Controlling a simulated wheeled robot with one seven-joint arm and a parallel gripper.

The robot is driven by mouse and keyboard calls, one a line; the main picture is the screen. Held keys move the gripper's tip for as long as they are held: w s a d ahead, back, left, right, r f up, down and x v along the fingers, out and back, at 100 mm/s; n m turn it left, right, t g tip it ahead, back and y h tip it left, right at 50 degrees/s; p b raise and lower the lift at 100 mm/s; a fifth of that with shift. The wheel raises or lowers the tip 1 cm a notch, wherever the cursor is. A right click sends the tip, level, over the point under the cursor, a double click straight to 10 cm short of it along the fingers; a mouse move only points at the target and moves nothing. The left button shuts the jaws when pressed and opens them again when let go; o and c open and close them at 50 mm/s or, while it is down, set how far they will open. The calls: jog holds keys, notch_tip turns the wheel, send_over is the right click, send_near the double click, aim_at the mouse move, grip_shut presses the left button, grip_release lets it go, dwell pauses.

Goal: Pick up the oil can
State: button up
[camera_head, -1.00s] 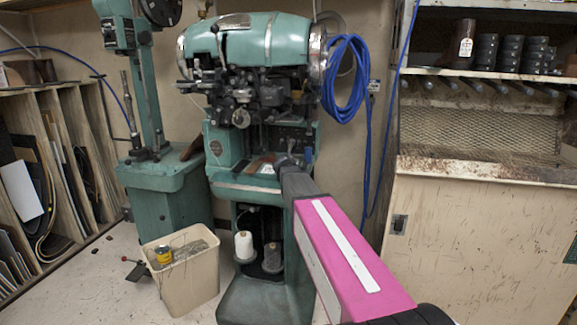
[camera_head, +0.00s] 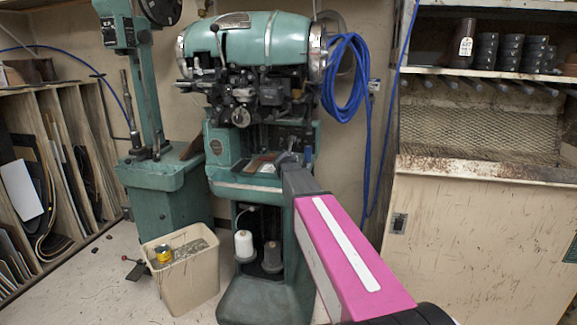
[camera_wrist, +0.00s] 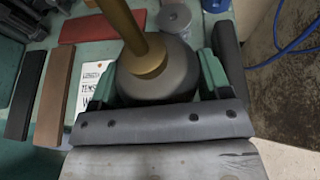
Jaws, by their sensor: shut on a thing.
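The oil can (camera_wrist: 178,82) has a rounded dark grey body and a brass spout rising from its top. It sits between the green-padded fingers of my gripper (camera_wrist: 158,76) in the wrist view, one finger on each side, and my gripper is shut on it. The can is over the green machine's work table (camera_wrist: 60,165); I cannot tell whether its base touches the table. In the head view my gripper (camera_head: 291,160) is at the right part of that table, and the can is mostly hidden there.
The green stitching machine (camera_head: 240,45) stands above. Blue hose (camera_head: 345,75) hangs at the right.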

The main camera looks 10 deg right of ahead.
notch_tip(320, 180, up, 6)
jog(key=shift+f, duration=0.2)
jog(key=s+d, duration=0.2)
jog(key=s, duration=0.7)
jog(key=s+d, duration=0.3)
jog(key=s, duration=0.6)
jog(key=shift+s+d, duration=0.35)
jog(key=shift+s, duration=0.05)
